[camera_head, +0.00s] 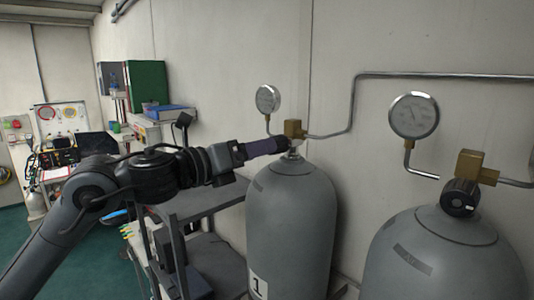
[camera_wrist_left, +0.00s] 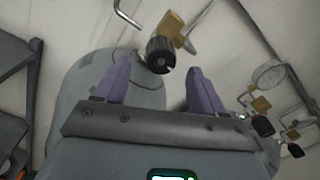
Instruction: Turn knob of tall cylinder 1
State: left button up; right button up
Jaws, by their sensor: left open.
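Tall cylinder 1 (camera_head: 290,220) is a grey tank with a "1" label, standing upright against the wall at the centre of the head view. A brass valve (camera_head: 294,129) sits at its top. Its black knob (camera_wrist_left: 161,54) shows clearly in the left wrist view, but in the head view it is mostly hidden behind the gripper tip. My left gripper (camera_head: 274,147) reaches in from the left at knob height. Its two purple fingers are open, one on each side of the knob in the wrist view. My right gripper is not in view.
A second grey tank (camera_head: 440,260) with a black knob (camera_head: 460,197) stands at the right. Round gauges (camera_head: 413,115) and metal piping (camera_head: 440,76) run along the wall above. A dark metal cart (camera_head: 205,205) stands left of cylinder 1, below my arm.

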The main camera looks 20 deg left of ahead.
pick_arm(q)
jog(key=b+v, duration=0.1)
jog(key=v, duration=0.4)
jog(key=shift+s+a, duration=0.1)
jog(key=shift+s, duration=0.1)
jog(key=shift+r, duration=0.1)
